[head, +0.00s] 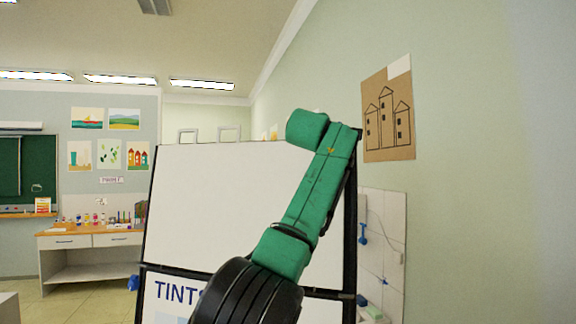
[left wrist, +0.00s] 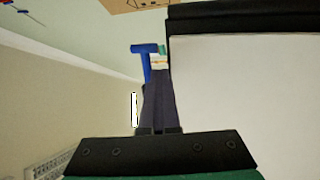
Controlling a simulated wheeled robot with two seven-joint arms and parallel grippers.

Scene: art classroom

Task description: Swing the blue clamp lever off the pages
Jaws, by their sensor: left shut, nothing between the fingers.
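The blue clamp lever (left wrist: 147,62) shows in the left wrist view as a T shape beside the black frame bar (left wrist: 240,20) of the easel. Its lower part is hidden behind my left gripper (left wrist: 160,70), which is shut and empty. The fingertips lie close to the lever in the picture; I cannot tell whether they touch. The white pages (left wrist: 245,100) fill the right of that view. In the head view, my green left arm crosses the white pages (head: 215,200), and its gripper is hidden. My right gripper is not in view.
The easel's lower sheet reads "TINTS" (head: 175,291). A wall (head: 480,180) with a brown house drawing (head: 389,115) stands on the right. A light panel (head: 385,240) with blue tools is behind the easel. A desk (head: 85,241) with art supplies stands at the left.

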